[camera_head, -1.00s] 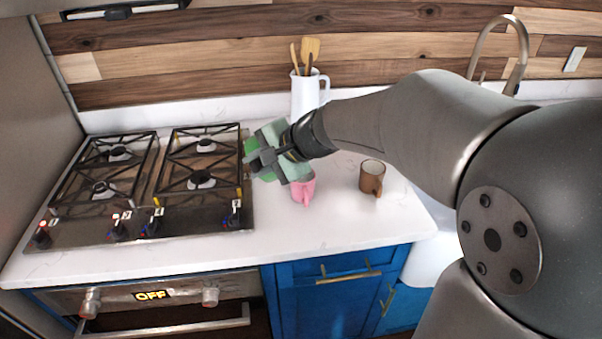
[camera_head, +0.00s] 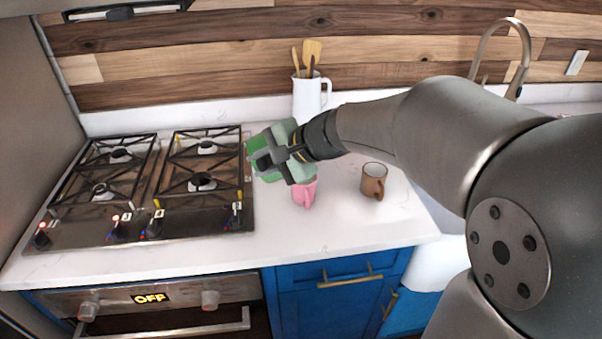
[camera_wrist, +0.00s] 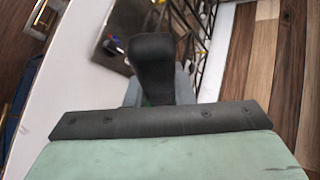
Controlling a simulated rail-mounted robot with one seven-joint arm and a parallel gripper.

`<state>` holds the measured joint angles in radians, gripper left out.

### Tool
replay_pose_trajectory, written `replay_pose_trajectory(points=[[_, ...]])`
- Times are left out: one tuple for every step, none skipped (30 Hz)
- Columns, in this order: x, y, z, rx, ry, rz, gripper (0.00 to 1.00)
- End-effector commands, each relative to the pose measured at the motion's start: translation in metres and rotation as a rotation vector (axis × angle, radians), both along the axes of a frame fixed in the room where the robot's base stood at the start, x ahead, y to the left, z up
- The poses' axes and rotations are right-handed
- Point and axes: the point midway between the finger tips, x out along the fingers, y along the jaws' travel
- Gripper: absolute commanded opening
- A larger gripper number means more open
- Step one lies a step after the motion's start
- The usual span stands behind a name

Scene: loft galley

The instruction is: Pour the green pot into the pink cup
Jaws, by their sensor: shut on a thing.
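The green pot (camera_head: 262,142) is held in my gripper (camera_head: 272,160), tilted, above the counter between the stove and the cups. The pink cup (camera_head: 305,195) stands upright on the counter just below and partly behind the pot and gripper; its handle faces the front. The gripper is shut on the pot. In the wrist view, a dark handle-like part (camera_wrist: 152,65) sticks up in front of the pale green body of my gripper. The pot's inside and its contents are hidden.
A brown mug (camera_head: 373,181) stands right of the pink cup. A white pitcher (camera_head: 306,100) with wooden utensils stands behind. The gas stove (camera_head: 150,185) is at left. A tap (camera_head: 515,60) is at the back right. The front counter strip is clear.

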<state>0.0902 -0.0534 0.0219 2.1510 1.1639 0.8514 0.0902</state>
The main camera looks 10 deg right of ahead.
Motion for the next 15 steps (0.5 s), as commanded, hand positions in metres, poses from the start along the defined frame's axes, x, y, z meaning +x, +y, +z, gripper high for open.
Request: replay_pose_trajectory(points=[[0.0002, -0.0007, 0.0004, 0.004, -0.003, 0.0, 0.0], [0.0002, -0.001, 0.0001, 0.006, -0.004, -0.001, 0.0], [0.0001, -0.0013, -0.0001, 0.009, -0.004, -0.001, 0.0], [0.0001, -0.0016, -0.0002, 0.011, -0.004, -0.001, 0.0], [0.0001, -0.0019, -0.0002, 0.013, -0.004, -0.001, 0.0], [0.0001, -0.0023, -0.0003, 0.015, -0.005, -0.001, 0.0], [0.0, -0.0026, -0.0005, 0.018, -0.005, -0.002, 0.0], [-0.0001, -0.0028, -0.0005, 0.019, -0.005, -0.002, 0.0], [-0.0001, -0.0033, -0.0007, 0.022, -0.005, -0.002, 0.0], [-0.0002, -0.0035, -0.0008, 0.024, -0.005, -0.002, 0.0], [-0.0003, -0.0038, -0.0009, 0.026, -0.006, -0.001, 0.0], [-0.0004, -0.004, -0.0011, 0.028, -0.006, -0.001, 0.0], [-0.0006, -0.0043, -0.0012, 0.031, -0.006, -0.001, 0.0], [-0.0006, -0.0045, -0.0011, 0.033, -0.006, -0.001, 0.0], [-0.0008, -0.0048, -0.0012, 0.036, -0.007, -0.001, 0.0]])
